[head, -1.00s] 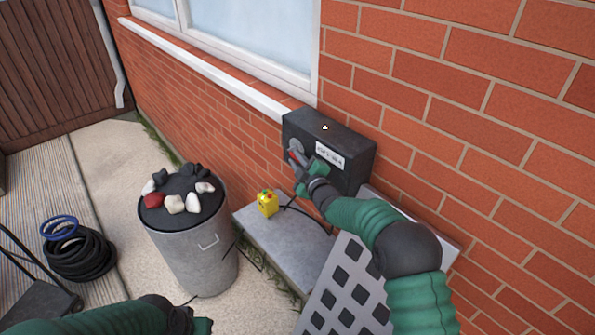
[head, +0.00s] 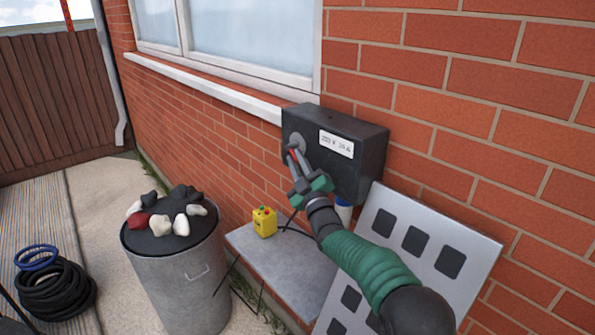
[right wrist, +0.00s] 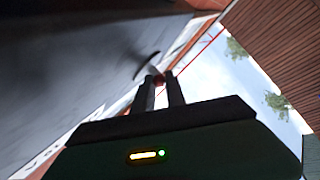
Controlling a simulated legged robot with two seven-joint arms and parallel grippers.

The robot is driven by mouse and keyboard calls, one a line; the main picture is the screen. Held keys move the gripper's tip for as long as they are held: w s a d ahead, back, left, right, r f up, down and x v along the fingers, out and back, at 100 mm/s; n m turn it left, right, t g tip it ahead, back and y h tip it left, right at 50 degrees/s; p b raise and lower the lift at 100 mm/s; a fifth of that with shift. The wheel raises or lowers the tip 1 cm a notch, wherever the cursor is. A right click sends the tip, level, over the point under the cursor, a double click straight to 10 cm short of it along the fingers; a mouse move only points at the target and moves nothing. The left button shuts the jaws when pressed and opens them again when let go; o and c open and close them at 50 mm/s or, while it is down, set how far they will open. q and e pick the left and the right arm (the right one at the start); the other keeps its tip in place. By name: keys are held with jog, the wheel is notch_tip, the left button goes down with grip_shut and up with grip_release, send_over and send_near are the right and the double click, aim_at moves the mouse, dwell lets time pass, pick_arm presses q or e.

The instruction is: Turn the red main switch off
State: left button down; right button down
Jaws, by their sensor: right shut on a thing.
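A dark grey box (head: 352,163) with a white label (head: 336,144) is fixed to the brick wall. On its left end is a round grey plate (head: 297,143) with the red main switch (head: 293,154), mostly hidden by my gripper. My right gripper (head: 292,158) is shut on the switch, with its fingers pointing up at the plate. In the right wrist view a small bit of the red switch (right wrist: 159,78) shows at the fingertips. The switch's exact angle is hard to tell. My left gripper is out of view.
A metal bin (head: 185,275) with several stones on its dark lid stands at left. A yellow box (head: 264,222) sits on a grey slab (head: 270,265) below the switch box. A pale panel with dark squares (head: 465,232) leans on the wall under my right arm.

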jog(key=shift+r, duration=0.2)
jog(key=c, duration=1.7)
grip_release()
jog(key=shift+w+f, duration=0.25)
jog(key=b+v, duration=0.4)
jog(key=v, duration=1.2)
jog(key=shift+s+f, duration=0.25)
jog(key=shift+s, duration=0.05)
jog(key=shift+d, duration=0.15)
